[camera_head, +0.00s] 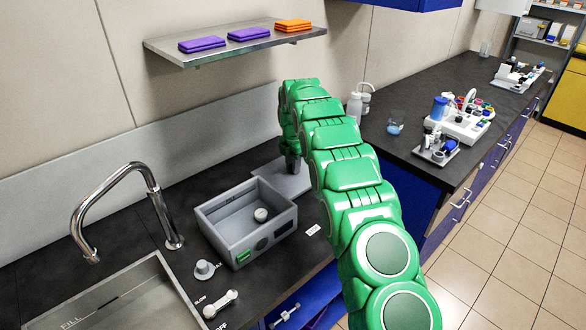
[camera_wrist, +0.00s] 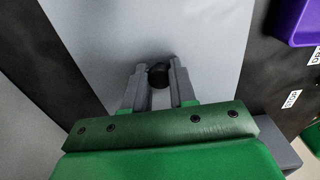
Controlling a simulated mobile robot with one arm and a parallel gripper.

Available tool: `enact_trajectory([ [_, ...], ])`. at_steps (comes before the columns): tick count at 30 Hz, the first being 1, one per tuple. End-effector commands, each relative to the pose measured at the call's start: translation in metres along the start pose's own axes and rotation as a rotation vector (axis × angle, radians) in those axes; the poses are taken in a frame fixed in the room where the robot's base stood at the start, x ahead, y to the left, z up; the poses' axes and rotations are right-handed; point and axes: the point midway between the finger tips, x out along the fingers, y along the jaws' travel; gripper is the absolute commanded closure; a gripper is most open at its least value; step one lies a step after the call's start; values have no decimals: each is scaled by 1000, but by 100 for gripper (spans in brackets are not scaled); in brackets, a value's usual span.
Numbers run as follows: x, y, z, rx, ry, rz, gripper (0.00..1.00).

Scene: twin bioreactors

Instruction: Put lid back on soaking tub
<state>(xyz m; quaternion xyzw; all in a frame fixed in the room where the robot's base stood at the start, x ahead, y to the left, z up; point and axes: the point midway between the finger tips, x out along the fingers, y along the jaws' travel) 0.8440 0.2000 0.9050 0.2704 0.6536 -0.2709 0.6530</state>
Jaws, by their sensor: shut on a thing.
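The soaking tub (camera_head: 215,229) is a grey open box on the dark counter, with a small round pale part on its floor. The lid (camera_head: 288,183) is a flat grey plate just behind and right of the tub, apart from its opening. My gripper (camera_head: 293,167) is above the lid, partly hidden by my green arm. In the wrist view, my gripper (camera_wrist: 159,78) is shut on the lid's dark round knob (camera_wrist: 158,74), and the lid's pale surface (camera_wrist: 200,35) spreads beneath. I cannot tell whether the lid touches the counter.
A sink (camera_head: 120,300) with a curved faucet (camera_head: 155,190) lies left of the tub. Knobs (camera_head: 205,270) sit at the tub's front left. A wall shelf (camera_head: 235,45) with purple and orange packs hangs above. Bottles (camera_head: 355,105) stand beyond my arm.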

Motion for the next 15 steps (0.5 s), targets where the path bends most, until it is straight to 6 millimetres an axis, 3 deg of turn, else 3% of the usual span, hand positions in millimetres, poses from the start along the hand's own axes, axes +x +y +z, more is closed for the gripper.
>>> enact_trajectory([
  [15,-80,0,0,-1,-1,2,100],
])
